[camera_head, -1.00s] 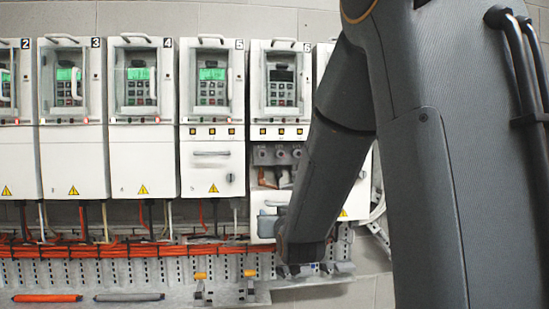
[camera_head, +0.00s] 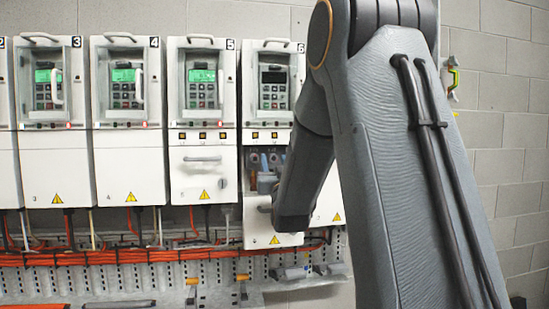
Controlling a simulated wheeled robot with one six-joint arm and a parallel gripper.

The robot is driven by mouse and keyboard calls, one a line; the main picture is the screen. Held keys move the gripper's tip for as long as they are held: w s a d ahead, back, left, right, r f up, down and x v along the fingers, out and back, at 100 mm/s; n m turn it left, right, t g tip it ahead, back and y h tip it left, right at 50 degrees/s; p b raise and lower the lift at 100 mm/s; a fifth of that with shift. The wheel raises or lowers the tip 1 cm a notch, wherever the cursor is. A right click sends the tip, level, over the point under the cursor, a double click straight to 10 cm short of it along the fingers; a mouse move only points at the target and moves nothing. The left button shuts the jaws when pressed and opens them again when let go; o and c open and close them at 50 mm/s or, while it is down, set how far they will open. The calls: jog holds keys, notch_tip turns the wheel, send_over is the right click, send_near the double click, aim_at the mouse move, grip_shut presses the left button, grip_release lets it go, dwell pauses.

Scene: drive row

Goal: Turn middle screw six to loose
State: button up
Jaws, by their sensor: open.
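Drive six (camera_head: 273,92) is the cabinet at the right of the row, with a dark display. Below its keypad, the opening shows a row of terminals (camera_head: 264,160) with blue and orange parts. The middle screw is too small to make out, and its setting cannot be read. The lower white cover (camera_head: 262,236) hangs below the opening, with a warning triangle. My arm comes down from the upper right across drive six. My gripper's fingers are hidden behind the arm.
Closed drive five (camera_head: 203,165) and drive four (camera_head: 128,165) stand to the left. An orange cable bundle (camera_head: 110,257) runs along a perforated metal rail (camera_head: 215,268) below. Loose tools (camera_head: 293,273) lie by the rail. Bare wall (camera_head: 500,150) is at the right.

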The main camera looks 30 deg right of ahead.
jog(key=shift+w+d+r, duration=0.1)
jog(key=shift+w, duration=0.2)
jog(key=c, duration=1)
jog(key=shift+o, duration=0.2)
